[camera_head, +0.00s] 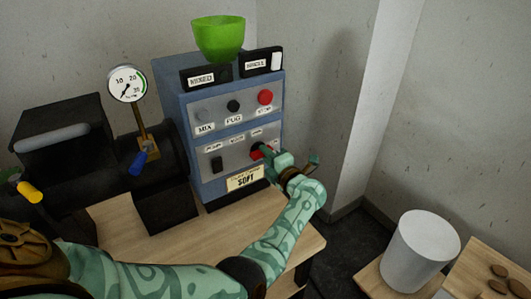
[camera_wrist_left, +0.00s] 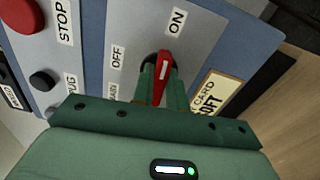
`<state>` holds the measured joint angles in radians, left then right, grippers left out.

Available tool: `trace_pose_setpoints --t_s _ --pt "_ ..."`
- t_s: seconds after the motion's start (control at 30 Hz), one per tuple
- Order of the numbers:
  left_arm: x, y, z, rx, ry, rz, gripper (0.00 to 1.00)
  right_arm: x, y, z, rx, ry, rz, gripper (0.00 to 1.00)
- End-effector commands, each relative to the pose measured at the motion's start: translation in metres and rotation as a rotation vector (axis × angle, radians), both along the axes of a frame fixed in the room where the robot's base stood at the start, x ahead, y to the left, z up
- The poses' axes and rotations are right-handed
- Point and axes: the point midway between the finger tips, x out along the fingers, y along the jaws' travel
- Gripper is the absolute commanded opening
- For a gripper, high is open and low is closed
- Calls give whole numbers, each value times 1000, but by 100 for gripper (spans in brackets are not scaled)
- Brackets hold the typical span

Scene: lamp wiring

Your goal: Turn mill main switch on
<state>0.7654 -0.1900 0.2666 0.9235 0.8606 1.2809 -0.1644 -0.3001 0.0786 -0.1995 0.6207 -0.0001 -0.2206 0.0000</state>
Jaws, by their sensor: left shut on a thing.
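The mill's main switch is a red rotary handle on a black base on the grey panel. In the wrist view the red handle (camera_wrist_left: 164,68) has a white mark, and its visible end points roughly toward the ON label (camera_wrist_left: 178,21). The OFF label (camera_wrist_left: 117,57) is to its left. My left gripper (camera_wrist_left: 158,88) is shut on the handle, with a green finger on each side. In the head view the left gripper (camera_head: 266,153) is at the lower right of the blue control box (camera_head: 200,178), hiding most of the switch (camera_head: 256,152). My right gripper is not in view.
A red stop button (camera_head: 265,97) and a black button (camera_head: 233,106) are above the switch. A yellow card (camera_head: 244,178) is below it. A green bowl (camera_head: 218,40) tops the box. A gauge (camera_head: 127,83) stands left. A white cylinder (camera_head: 421,250) stands lower right.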

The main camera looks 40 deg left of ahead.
Motion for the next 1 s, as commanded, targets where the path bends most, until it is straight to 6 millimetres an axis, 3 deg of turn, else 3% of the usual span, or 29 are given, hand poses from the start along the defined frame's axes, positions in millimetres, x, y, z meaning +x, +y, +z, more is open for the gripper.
trace_pose_setpoints --t_s 0.77,0.8,0.87,1.0 --pt "0 -2 -3 38 100 -3 0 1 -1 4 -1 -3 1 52" --pt "0 -2 -3 38 100 -3 20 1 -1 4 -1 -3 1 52" --pt "0 -2 -3 38 99 -3 36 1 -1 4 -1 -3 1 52" --pt "0 -1 -2 38 98 -2 36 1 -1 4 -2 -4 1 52"
